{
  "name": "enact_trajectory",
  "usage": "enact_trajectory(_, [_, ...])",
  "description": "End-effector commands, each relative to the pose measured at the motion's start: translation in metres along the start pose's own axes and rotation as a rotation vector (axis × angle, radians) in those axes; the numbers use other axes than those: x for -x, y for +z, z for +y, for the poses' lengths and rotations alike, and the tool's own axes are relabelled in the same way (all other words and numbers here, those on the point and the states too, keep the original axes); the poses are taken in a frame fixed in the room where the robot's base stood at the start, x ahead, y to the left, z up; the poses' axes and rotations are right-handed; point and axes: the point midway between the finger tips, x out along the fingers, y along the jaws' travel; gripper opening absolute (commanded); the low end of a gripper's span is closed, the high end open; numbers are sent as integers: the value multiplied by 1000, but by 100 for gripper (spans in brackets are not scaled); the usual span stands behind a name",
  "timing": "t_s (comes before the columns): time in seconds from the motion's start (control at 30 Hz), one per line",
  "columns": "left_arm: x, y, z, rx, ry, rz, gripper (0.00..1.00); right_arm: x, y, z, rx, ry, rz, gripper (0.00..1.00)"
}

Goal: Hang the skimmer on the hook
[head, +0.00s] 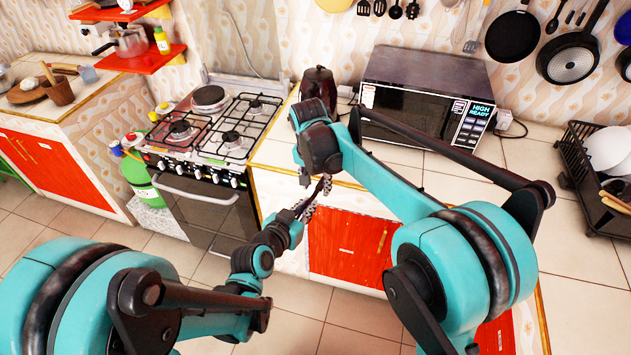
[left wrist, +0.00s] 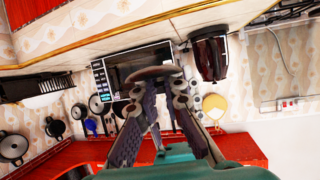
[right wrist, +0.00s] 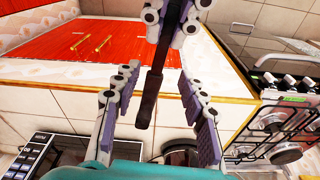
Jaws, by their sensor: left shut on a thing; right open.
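A long dark handle (right wrist: 148,98), which looks like the skimmer's, shows in the right wrist view. My left gripper (head: 303,208) is shut on it; its fingers also show at the top of the right wrist view (right wrist: 176,22). The handle reaches between the fingers of my right gripper (right wrist: 160,105), which is open and stands around it without closing on it. In the left wrist view a brown rounded shape (left wrist: 153,73) lies at the left fingertips; I cannot tell which part it is. The free hook is not clearly visible.
Several utensils (head: 395,10) and pans (head: 572,55) hang on the back wall. A microwave (head: 425,100) and a dark kettle (head: 318,88) stand on the counter, with a stove (head: 212,135) at left and a dish rack (head: 592,200) at right. Red cabinet doors (head: 345,250) are below the grippers.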

Motion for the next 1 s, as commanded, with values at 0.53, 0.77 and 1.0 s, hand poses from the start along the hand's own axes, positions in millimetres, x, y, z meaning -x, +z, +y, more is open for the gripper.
enact_trajectory(0.53, [0,0,1,0,2,-1,33,0,0,-1,1,-2,0,0])
enact_trajectory(0.77, [0,0,0,0,1,0,33,0,0,0,0,-1,0,0])
enact_trajectory(1.0, [20,0,0,1,-1,0,33,0,0,0,0,0,0,0])
